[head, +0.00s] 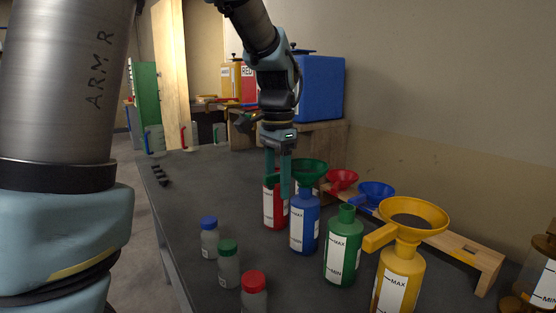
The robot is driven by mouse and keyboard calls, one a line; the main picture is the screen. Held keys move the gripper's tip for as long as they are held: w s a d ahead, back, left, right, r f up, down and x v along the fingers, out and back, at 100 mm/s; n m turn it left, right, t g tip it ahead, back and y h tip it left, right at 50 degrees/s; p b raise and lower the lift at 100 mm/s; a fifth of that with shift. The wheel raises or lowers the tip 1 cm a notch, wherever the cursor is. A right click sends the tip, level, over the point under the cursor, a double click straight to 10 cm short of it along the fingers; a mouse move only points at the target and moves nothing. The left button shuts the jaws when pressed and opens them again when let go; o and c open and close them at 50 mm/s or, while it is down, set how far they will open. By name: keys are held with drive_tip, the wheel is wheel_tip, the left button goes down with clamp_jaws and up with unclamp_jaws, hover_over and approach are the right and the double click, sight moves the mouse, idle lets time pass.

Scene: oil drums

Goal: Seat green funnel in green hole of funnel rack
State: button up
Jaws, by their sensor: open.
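The green funnel (311,171) is upright, its wide mouth up, just right of my gripper and behind the top of the blue bottle (304,224). Its stem is mostly hidden, so I cannot tell what it rests in. The wooden funnel rack (436,238) runs along the wall side of the table, with a dark hole showing near its right end. I cannot make out a green hole. The right finger is close to the funnel's rim; contact is unclear.
The red funnel (342,178) and blue funnel (376,190) are at the rack. A yellow funnel (412,213) sits on the yellow bottle (398,279). A green bottle (343,250) and small capped jars (228,263) stand in front.

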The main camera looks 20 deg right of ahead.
drive_tip(key=shift+f, duration=0.75)
drive_tip(key=shift+c, duration=0.2)
clamp_jaws()
drive_tip(key=shift+r+p, duration=0.9)
drive_tip(key=shift+r, duration=0.05)
drive_tip(key=shift+r+p, duration=1.8)
drive_tip(key=shift+r, duration=0.3)
